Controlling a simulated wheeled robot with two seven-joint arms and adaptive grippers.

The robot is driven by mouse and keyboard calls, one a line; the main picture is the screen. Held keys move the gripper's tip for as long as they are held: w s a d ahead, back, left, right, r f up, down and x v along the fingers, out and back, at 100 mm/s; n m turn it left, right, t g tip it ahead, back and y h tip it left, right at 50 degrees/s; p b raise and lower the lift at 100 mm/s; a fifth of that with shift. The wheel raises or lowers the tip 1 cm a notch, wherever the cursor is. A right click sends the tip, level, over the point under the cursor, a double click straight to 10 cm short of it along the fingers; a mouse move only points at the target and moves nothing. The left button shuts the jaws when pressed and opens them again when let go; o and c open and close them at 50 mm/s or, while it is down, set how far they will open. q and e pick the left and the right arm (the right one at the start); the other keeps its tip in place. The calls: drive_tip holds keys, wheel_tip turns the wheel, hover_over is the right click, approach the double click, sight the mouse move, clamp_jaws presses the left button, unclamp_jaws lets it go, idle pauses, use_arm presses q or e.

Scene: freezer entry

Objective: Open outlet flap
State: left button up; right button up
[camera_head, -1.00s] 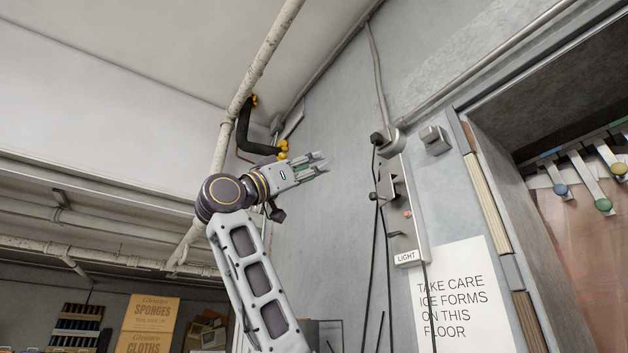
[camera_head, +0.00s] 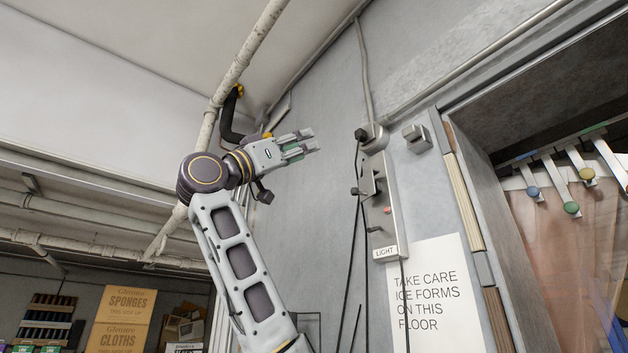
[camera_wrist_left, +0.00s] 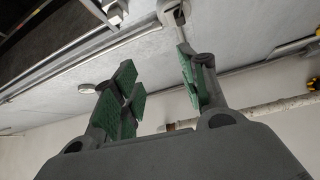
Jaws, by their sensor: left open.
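A narrow metal outlet panel (camera_head: 379,212) is fixed to the grey wall right of centre in the head view. My right gripper is not in view.
Black cables (camera_head: 353,270) hang down by the panel. A grey wall box (camera_head: 417,138) is to its right, and a warning sign (camera_head: 432,295) below right. A doorway with strip curtain (camera_head: 570,240) is at right. A pale pipe (camera_head: 240,65) runs behind my arm.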

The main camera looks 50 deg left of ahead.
use_arm(q)
drive_tip(key=w+d+m+g+h, duration=0.1)
drive_tip(key=w+d+h, duration=0.15)
drive_tip(key=d, duration=0.35)
drive_tip(key=n+g+y, duration=0.4)
drive_tip(key=n+y, duration=0.9)
drive_tip(key=n, duration=1)
approach(353, 191)
drive_tip(key=shift+v, duration=1.25)
drive_tip(key=shift+a+f, duration=0.1)
drive_tip(key=p+x, duration=0.5)
drive_tip(key=x, duration=0.7)
drive_tip(key=shift+w+r, duration=0.2)
drive_tip(key=shift+w+a+r, duration=0.1)
drive_tip(key=shift+w+a, duration=0.05)
drive_tip(key=shift+w, duration=0.55)
